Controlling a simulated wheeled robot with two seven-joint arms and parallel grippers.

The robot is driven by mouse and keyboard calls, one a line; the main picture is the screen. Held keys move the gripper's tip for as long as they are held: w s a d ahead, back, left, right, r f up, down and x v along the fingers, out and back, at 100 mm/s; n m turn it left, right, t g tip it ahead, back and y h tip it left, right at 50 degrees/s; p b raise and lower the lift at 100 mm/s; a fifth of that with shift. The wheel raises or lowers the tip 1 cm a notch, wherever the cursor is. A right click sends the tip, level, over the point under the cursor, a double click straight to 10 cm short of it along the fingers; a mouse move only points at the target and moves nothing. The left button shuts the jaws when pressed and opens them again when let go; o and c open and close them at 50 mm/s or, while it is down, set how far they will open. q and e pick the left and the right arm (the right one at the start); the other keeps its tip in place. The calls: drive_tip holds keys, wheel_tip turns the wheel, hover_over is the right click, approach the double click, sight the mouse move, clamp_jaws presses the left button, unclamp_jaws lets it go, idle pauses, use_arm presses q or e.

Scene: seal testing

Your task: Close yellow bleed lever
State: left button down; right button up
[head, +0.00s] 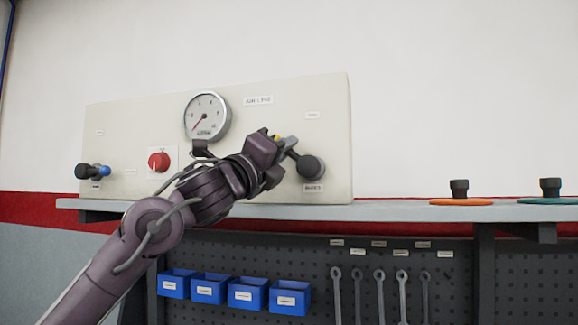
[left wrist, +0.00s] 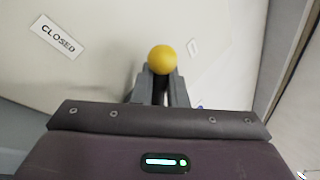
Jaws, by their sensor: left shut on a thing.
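The yellow bleed lever's round yellow tip (left wrist: 162,59) shows in the left wrist view between the fingers of my left gripper (left wrist: 162,90). The gripper is shut on the lever just below this tip. In the head view my left gripper (head: 286,144) is at the right part of the beige panel (head: 335,135), by a dark round valve body (head: 310,167). Only a bit of yellow shows there; the fingers hide most of the lever. A CLOSED label (left wrist: 57,37) is up and left of the tip in the left wrist view. My right gripper is not in view.
The panel also carries a dial gauge (head: 207,116), a red knob (head: 159,161) and a blue-tipped black lever (head: 93,171). It stands on a grey shelf (head: 395,211). Two black-knobbed discs sit at right, an orange one (head: 461,202) and a green one (head: 549,200). Blue bins (head: 248,293) hang below.

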use_arm(q)
drive_tip(key=n+t+y+b, duration=0.1)
drive_tip(key=n, duration=0.1)
drive_tip(key=f+n+t+y+b, duration=0.1)
drive_tip(key=n+b, duration=0.1)
drive_tip(key=n, duration=0.1)
drive_tip(key=a+f+n+t+y+b, duration=0.1)
drive_tip(key=n+y, duration=0.1)
drive_tip(key=shift+f+n+t, duration=0.1)
drive_tip(key=shift+n+t, duration=0.2)
drive_tip(key=shift+t, duration=0.1)
drive_tip(key=n+y+b, duration=0.1)
drive_tip(key=n, duration=0.1)
drive_tip(key=n+t+y+b, duration=0.1)
drive_tip(key=n+y, duration=0.1)
drive_tip(key=shift+a+f, duration=0.1)
drive_tip(key=shift+f, duration=0.3)
drive_tip(key=shift+n+y+b, duration=0.4)
drive_tip(key=shift+n+y, duration=0.2)
drive_tip(key=shift+n, duration=0.1)
drive_tip(key=shift+a+n, duration=0.1)
drive_tip(key=shift+n, duration=0.2)
drive_tip(key=c, duration=1.7)
unclamp_jaws()
drive_tip(key=shift+w, duration=0.1)
drive_tip(key=shift+o, duration=0.7)
drive_tip(key=shift+w+f, duration=0.15)
drive_tip(key=shift+d, duration=0.2)
drive_tip(key=shift+f, duration=0.1)
